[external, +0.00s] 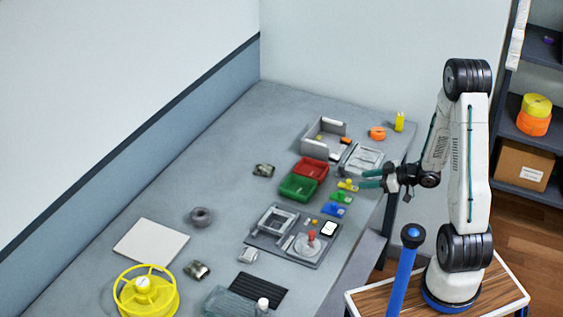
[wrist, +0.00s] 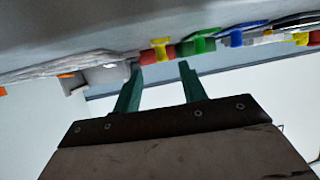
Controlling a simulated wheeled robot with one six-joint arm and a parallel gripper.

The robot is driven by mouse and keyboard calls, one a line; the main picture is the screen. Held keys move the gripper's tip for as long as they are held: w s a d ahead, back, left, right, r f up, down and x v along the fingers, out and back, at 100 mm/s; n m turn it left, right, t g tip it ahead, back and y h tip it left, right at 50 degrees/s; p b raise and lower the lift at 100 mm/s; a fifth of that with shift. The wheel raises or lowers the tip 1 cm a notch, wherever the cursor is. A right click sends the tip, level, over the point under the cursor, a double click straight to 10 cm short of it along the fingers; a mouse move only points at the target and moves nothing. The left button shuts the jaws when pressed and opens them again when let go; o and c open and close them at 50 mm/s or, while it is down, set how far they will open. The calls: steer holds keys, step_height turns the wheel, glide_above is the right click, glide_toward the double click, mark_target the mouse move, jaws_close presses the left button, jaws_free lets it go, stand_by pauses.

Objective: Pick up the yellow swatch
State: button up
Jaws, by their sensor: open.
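The yellow swatch (external: 347,185) lies flat near the table's right edge, at the far end of a short row with a green swatch (external: 341,197) and a blue swatch (external: 334,210). My gripper (external: 370,179) is open and empty, its teal fingers level and pointing left, just right of the yellow swatch. In the wrist view the open fingers (wrist: 160,67) frame a yellow piece (wrist: 160,42), apparently the yellow swatch, seen beyond the tips. Its exact distance from the fingers is hard to judge. I see no contact.
A red bin (external: 310,167) and a green bin (external: 297,187) stand left of the swatches. A grey tray (external: 366,158) lies behind them. An orange roll (external: 377,133) and a yellow block (external: 399,121) stand at the far corner. A grey fixture board (external: 265,243) lies nearer.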

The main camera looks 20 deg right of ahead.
mark_target(349, 180)
steer(key=x, duration=0.7)
steer(key=shift+a, duration=0.15)
jaws_close()
